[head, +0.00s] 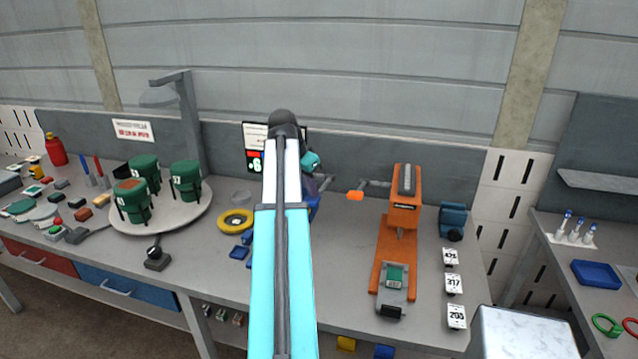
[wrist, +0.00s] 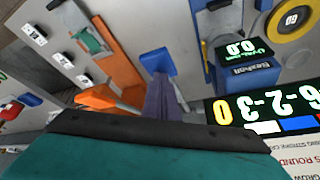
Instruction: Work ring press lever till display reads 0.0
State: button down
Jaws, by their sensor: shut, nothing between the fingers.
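In the head view my arm hides most of this press; only a blue edge (head: 313,205) shows beside the arm. An orange handle (head: 356,196) on a grey rod stands right of the arm; an orange handle also shows in the wrist view (wrist: 105,97). My teal gripper (head: 312,160) is shut and empty, left of the handle in the head view. Its fingertips are hidden, so contact cannot be told.
An orange machine (head: 405,205) stands at the right, with number cards (head: 453,284) beside it. Green pots stand on a round turntable (head: 185,218) further left. A larger display (wrist: 265,106) shows bright digits near the wall.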

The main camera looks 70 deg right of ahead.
notch_tip(320, 180, up, 8)
jog(key=p, duration=0.4)
jog(key=shift+f, duration=0.2)
dwell(0.4)
dwell(0.4)
